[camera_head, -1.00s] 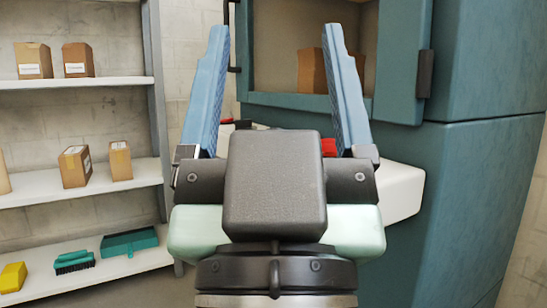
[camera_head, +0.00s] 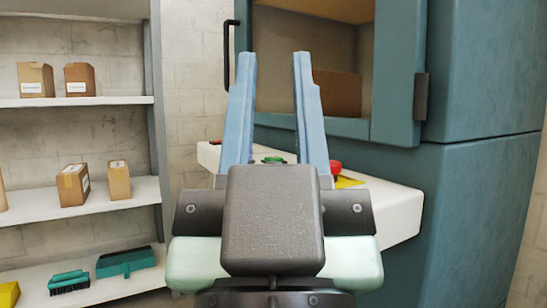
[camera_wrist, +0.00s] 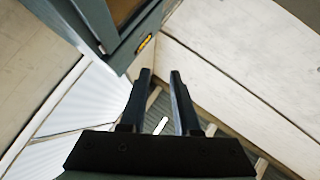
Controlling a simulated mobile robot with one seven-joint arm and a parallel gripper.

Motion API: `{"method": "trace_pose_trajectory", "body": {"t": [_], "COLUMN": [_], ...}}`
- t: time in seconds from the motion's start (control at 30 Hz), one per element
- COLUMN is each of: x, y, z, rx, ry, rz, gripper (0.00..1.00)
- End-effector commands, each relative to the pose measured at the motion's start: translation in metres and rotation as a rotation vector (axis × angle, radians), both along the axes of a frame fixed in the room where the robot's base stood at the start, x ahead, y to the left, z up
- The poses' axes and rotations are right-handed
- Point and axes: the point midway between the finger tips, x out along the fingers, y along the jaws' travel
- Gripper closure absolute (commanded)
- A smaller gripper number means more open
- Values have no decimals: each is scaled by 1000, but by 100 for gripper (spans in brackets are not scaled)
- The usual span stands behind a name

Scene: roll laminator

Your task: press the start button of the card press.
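The card press is the large teal machine (camera_head: 480,80) at the right, with an open-fronted window. A white control ledge (camera_head: 390,205) sticks out below the window. On the ledge, a green button (camera_head: 273,160) shows between my fingers, partly hidden behind my gripper's body. A red mushroom button (camera_head: 335,167) on a yellow plate (camera_head: 348,182) is to its right. My gripper (camera_head: 273,58) has its two blue fingers pointing up in the picture, apart with an empty gap. The wrist view also shows my gripper (camera_wrist: 160,73) and part of the teal machine (camera_wrist: 105,25); the green button is not visible there.
A brown box (camera_head: 338,92) sits inside the window. A black handle (camera_head: 229,55) is left of it. Shelves (camera_head: 80,102) at the left hold several cartons, a green brush (camera_head: 69,281) and a teal dustpan (camera_head: 126,261). A small red part (camera_head: 215,142) shows at the ledge's left end.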

Motion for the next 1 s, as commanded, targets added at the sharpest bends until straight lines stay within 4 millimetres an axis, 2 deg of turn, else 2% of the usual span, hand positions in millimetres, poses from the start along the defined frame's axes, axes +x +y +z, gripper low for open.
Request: {"method": "trace_pose_trajectory", "body": {"t": [0.03,0.13,0.17,1.0], "x": [0,0,0,0], "y": [0,0,0,0], "z": [0,0,0,0], "rx": [0,0,0,0], "ry": [0,0,0,0], "rz": [0,0,0,0], "gripper": [80,98,100,100]}}
